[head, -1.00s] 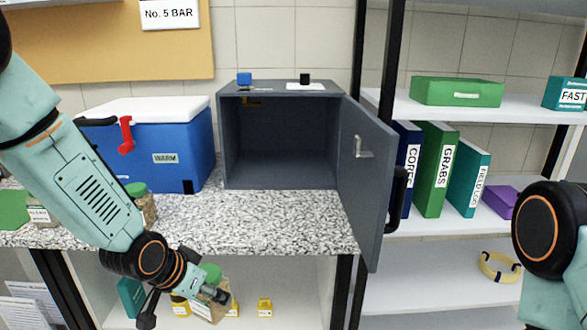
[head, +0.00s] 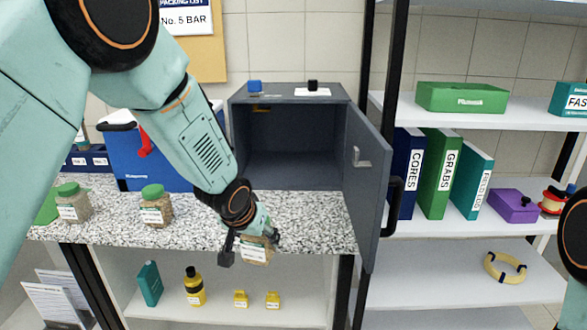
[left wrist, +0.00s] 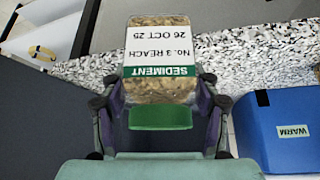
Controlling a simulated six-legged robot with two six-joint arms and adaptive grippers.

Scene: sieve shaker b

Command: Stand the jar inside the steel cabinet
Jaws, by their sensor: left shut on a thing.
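My left gripper (head: 250,238) is shut on a jar (head: 257,252) of brown sediment with a white label, held near the counter's front edge. In the left wrist view the jar (left wrist: 160,60) sits between the fingers, its green lid towards the wrist and its label reading "SEDIMENT, No.3 REACH". In the head view the gripper hides its top. The dark grey steel cabinet (head: 240,150) stands on the counter behind and above the gripper. Its door (head: 365,190) is swung open to the right, and its inside looks empty. My right gripper is out of view.
Two similar green-lidded jars (head: 157,212) (head: 75,208) stand left on the speckled counter (head: 310,225). A blue cool box (head: 150,170) is left of the cabinet. The open door projects past the counter's front edge. Shelves with binders (head: 440,175) are at right.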

